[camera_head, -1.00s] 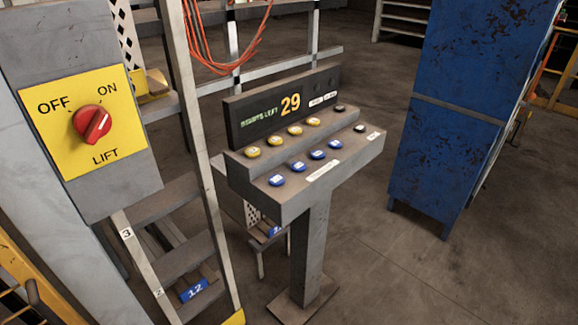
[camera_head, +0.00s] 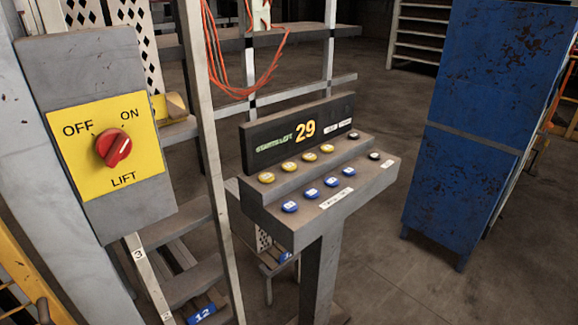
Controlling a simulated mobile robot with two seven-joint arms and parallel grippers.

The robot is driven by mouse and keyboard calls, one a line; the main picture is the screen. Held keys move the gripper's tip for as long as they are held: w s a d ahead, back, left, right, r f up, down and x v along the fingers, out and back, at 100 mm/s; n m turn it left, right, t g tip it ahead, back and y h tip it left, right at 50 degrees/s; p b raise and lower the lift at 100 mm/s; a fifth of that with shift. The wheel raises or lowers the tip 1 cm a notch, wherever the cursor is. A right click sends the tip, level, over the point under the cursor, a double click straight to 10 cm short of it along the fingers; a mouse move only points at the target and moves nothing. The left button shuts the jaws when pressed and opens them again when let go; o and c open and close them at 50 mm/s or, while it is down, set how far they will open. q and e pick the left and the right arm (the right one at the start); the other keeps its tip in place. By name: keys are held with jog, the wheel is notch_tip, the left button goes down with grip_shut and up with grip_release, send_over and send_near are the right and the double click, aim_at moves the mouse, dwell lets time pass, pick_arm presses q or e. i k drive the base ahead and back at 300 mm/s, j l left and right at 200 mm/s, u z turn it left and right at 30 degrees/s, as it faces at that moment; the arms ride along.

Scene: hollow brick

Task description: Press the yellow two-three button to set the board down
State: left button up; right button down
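A grey control console (camera_head: 310,235) stands on a single post in the middle of the head view. Its upper step carries a row of yellow buttons (camera_head: 289,166), and its lower step a row of blue buttons (camera_head: 311,194). The numbers on the yellow buttons are too small to read, so I cannot tell which is two-three. A dark display (camera_head: 298,133) behind the buttons shows an orange 29 and green text. No board can be made out for certain. Neither of my grippers is in view.
A grey box with a yellow plate (camera_head: 87,166) and red OFF/ON lift knob (camera_head: 114,148) stands at left, beside a ladder-like frame (camera_head: 207,150). A blue cabinet (camera_head: 470,120) stands at right. Orange cables (camera_head: 225,75) hang behind. Floor between console and cabinet is clear.

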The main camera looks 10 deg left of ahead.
aim_at(288, 166)
jog(key=i+l+u, duration=0.1)
jog(key=u, duration=0.25)
jog(key=l+u, duration=0.1)
jog(key=u, duration=0.3)
jog(key=i+l+u, duration=0.1)
jog(key=u, duration=0.25)
jog(key=i+l+u, duration=0.1)
jog(key=l+u, duration=0.15)
jog(key=l, duration=0.2)
jog(key=l+u, duration=0.25)
jog(key=l, duration=0.2)
jog(key=i+l+u, duration=0.1)
jog(key=l, duration=1.6)
jog(key=i+u, duration=0.05)
